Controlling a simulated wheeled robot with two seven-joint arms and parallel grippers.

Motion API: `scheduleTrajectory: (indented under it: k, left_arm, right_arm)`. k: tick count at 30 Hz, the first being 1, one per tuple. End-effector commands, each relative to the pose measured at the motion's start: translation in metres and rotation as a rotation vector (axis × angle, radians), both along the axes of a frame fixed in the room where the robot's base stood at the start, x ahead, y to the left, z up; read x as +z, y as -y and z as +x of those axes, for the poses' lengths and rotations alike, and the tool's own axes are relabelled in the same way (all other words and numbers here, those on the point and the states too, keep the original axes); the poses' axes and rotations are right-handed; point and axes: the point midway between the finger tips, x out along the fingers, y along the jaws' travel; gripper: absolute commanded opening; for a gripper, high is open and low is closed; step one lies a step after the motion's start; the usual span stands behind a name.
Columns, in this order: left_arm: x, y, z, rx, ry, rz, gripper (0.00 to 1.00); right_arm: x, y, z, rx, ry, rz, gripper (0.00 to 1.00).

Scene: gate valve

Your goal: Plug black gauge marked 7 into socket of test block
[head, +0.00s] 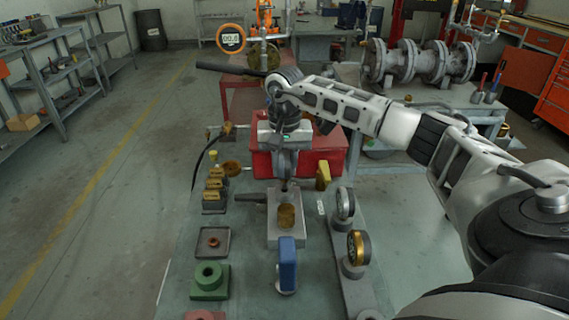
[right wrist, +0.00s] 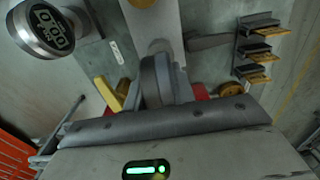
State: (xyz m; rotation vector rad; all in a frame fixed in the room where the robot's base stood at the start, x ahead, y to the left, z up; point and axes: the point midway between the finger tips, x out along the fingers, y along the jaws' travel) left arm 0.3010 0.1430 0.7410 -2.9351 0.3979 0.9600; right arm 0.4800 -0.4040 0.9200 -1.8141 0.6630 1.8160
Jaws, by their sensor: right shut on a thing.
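My right gripper (head: 285,143) points down over the far end of the grey test block (head: 272,235) and is shut on a round dark-grey gauge (head: 285,163). The gauge is seen edge-on, so its face and number are hidden. Its lower end is close to the block's far end; I cannot tell whether it touches or enters the socket. In the right wrist view the held gauge (right wrist: 150,82) stands between the jaws, just short of the test block (right wrist: 165,18) in the picture. The block has a brass round part (head: 287,216) and a dark side handle (head: 250,197). My left gripper is not in view.
Two gauges (head: 345,204) (head: 358,248) stand on the bench's right side, near a blue upright piece (head: 287,262). Yellow-topped pieces (head: 214,190), a small tray (head: 211,243) and a green flanged block (head: 209,281) stand left. A red box (head: 330,150) stands behind.

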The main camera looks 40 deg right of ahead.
Motion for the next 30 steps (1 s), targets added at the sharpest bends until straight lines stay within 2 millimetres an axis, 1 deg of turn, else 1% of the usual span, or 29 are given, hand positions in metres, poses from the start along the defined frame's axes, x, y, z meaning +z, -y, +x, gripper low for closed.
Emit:
scheduleTrajectory:
  k: [15, 30]
  left_arm:
    - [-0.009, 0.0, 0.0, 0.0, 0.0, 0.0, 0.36]
    - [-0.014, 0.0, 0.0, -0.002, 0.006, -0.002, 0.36]
  right_arm:
    - [-0.014, 0.0, 0.0, 0.0, 0.001, 0.0, 0.0]
    - [-0.026, 0.0, 0.0, 0.0, 0.001, 0.0, 0.0]
